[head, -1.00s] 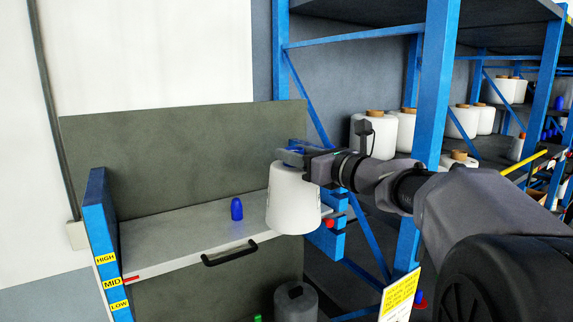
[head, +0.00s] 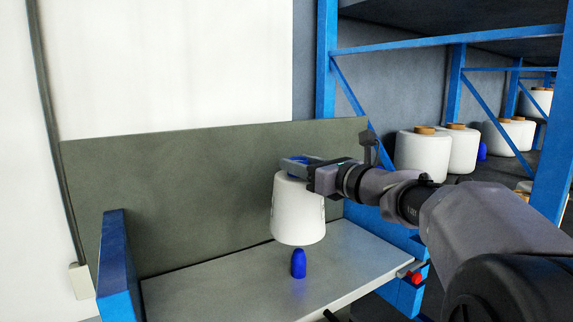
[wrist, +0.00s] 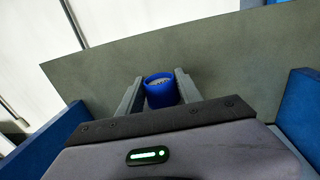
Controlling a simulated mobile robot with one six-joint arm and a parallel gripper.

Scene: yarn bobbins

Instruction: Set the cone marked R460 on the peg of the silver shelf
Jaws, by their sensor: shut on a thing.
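A white yarn cone (head: 299,210) hangs upright from my gripper (head: 296,166) in the head view. My gripper is shut on the blue top of the cone; the wrist view shows this blue top (wrist: 160,90) between the two fingers. No R460 marking can be read. The silver shelf (head: 215,287) lies below, with a short blue peg (head: 298,263) standing on it. The cone's lower edge is a little above the peg and appears roughly over it in the head view. A gap shows between them.
A grey-green back panel (head: 200,185) stands behind the shelf, with a blue side post (head: 113,265) at the left. A red knob (head: 417,278) sits at the right end. A blue rack (head: 327,70) with white cones (head: 423,155) stands at the right.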

